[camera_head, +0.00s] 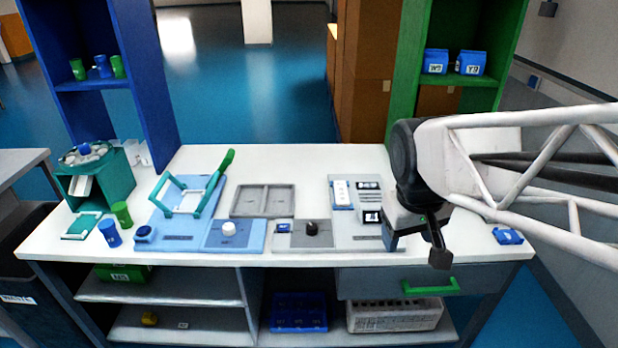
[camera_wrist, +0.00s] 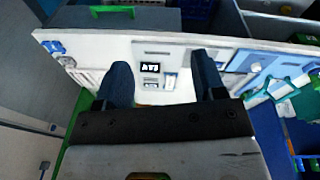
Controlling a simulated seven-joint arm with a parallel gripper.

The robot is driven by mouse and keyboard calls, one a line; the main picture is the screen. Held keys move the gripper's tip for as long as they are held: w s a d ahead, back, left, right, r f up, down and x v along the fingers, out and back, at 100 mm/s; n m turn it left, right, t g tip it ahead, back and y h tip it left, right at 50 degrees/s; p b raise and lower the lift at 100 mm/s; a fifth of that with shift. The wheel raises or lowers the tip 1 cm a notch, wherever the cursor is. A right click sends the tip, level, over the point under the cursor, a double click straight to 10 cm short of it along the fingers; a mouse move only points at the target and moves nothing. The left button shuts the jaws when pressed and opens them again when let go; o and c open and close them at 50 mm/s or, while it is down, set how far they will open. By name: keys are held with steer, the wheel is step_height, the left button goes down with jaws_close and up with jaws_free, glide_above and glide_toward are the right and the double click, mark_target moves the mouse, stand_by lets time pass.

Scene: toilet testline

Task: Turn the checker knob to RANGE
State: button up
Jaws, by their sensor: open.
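A black round knob (camera_head: 311,228) stands on a grey panel (camera_head: 290,242) near the table's front edge. A white round knob (camera_head: 229,228) stands on the blue panel to its left. No RANGE label is readable, and I cannot tell which way either knob points. A grey checker-like board (camera_head: 343,241) with a small dark display (camera_head: 372,217) lies right of the black knob. My gripper (camera_head: 416,246) is open and empty, to the right of this board. In the wrist view my gripper (camera_wrist: 161,78) has its fingers spread, with the display (camera_wrist: 150,68) seen between them.
A grey two-part tray (camera_head: 263,201) lies behind the knobs. A blue fixture with a teal frame and green lever (camera_head: 226,160) is at left. A blue object (camera_head: 507,236) lies at the right edge. A green drawer handle (camera_head: 431,287) juts out below the table.

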steer(key=w+a+f+n+g, duration=0.1)
steer(key=w+a+n, duration=0.1)
steer(key=w, duration=0.3)
steer(key=w+a+f+n, duration=0.1)
steer(key=w+n, duration=0.1)
steer(key=w, duration=0.4)
steer(key=n+g+h, duration=0.2)
steer(key=n+h, duration=0.2)
steer(key=n, duration=0.6)
glide_toward(311, 225)
steer(key=f, duration=0.1)
steer(key=shift+s+d+f, duration=0.25)
steer(key=shift+s+d, duration=0.05)
steer(key=shift+d, duration=0.1)
steer(key=shift+f, duration=0.15)
steer(key=shift+x, duration=3.75)
steer(key=shift+w, duration=0.1)
steer(key=c, duration=0.9)
